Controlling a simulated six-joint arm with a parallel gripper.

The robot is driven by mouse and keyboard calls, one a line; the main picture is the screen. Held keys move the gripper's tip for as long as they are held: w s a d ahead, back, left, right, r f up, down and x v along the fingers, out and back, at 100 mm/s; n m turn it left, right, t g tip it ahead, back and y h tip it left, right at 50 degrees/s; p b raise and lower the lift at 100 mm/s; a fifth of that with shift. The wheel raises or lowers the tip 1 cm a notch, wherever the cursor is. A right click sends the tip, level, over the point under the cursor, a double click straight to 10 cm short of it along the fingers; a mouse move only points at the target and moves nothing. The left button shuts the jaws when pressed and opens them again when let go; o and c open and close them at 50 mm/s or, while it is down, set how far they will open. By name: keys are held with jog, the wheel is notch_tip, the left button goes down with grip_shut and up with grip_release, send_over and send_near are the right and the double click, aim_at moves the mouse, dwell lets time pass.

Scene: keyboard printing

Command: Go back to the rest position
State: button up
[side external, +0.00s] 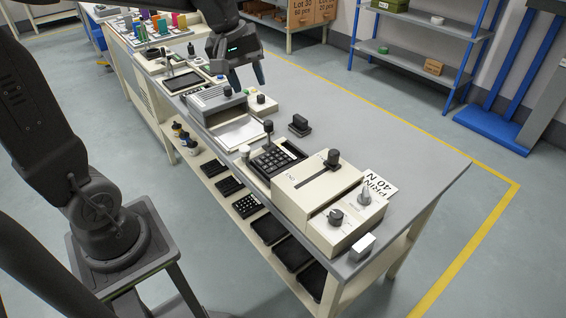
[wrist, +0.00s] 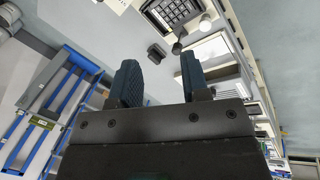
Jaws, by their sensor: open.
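My gripper (side external: 247,76) is open and empty, raised above the far part of the workbench in the side view. In the wrist view its two dark fingers (wrist: 160,82) stand apart with nothing between them. The keypad (side external: 275,158) sits on the bench in front of the cream printing machine (side external: 312,185), and it also shows in the wrist view (wrist: 172,12). A small black stamp-like block (side external: 299,125) stands alone on the bench behind the keypad. A printed sheet (side external: 378,184) lies at the machine's right end.
A grey device (side external: 214,102) and a white tray (side external: 240,133) stand left of the keypad. Several colourful bottles (side external: 160,24) are at the far left end. Dark keypads (side external: 246,206) lie on the lower shelf. The bench top (side external: 390,130) right of the block is clear.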

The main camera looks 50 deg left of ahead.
jog(key=s+d+m+t, duration=0.1)
jog(key=s+d+m, duration=0.3)
jog(key=s, duration=0.3)
jog(key=s+d+f+m+t+y, duration=0.1)
jog(key=s+d+m, duration=0.3)
jog(key=s+m, duration=0.3)
jog(key=shift+s+f+t, duration=0.2)
jog(key=shift+s+t, duration=0.05)
jog(key=shift+t, duration=0.05)
